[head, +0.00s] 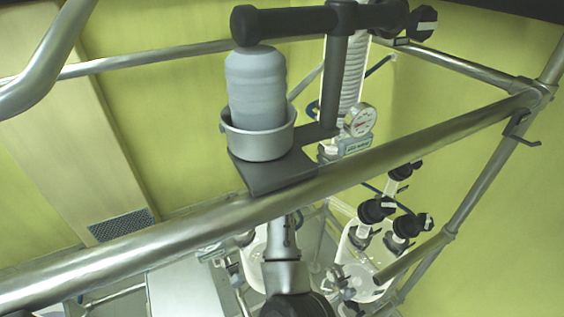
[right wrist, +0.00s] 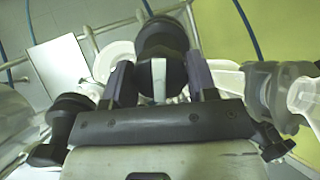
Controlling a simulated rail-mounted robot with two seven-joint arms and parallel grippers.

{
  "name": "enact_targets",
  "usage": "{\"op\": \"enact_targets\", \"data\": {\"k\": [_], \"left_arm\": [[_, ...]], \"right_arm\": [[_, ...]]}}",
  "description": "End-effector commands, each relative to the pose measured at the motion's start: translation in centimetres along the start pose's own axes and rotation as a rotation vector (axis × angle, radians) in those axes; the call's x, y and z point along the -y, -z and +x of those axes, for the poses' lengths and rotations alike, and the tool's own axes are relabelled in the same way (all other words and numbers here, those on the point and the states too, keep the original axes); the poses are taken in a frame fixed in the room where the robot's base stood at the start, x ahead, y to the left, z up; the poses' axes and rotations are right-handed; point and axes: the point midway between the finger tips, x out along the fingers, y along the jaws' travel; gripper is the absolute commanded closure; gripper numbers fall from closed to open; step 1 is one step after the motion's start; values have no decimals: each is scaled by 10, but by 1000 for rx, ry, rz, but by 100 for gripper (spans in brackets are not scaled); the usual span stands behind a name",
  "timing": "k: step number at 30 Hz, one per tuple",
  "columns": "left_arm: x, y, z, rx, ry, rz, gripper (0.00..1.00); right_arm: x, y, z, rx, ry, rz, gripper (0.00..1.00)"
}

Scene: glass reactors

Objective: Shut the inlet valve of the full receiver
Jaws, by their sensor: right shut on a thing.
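In the right wrist view my right gripper (right wrist: 160,82) is shut on a black round valve knob (right wrist: 160,45) with a white stripe on its face. One dark finger lies on each side of the knob. Pale glass shows behind it. The frames do not show which receiver this knob belongs to. In the head view, a glass receiver (head: 359,262) with black valve knobs (head: 376,210) stands at lower right. Part of another glass vessel (head: 254,258) shows left of it. Fill levels cannot be told. My left gripper is not in view.
A thick steel rail (head: 130,253) crosses the head view, in front of the receivers. In the right wrist view, glassware (right wrist: 290,92) stands close at right and another black knob (right wrist: 71,105) at left.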

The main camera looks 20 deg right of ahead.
Motion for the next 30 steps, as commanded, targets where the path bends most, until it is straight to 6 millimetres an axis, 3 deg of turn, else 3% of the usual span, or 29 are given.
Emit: {"op": "enact_targets", "data": {"k": [12, 30], "left_arm": [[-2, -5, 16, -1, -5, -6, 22], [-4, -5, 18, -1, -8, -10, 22]], "right_arm": [[0, 0, 0, 3, 43, 183, 71], [0, -1, -1, 2, 50, 215, 71]]}}
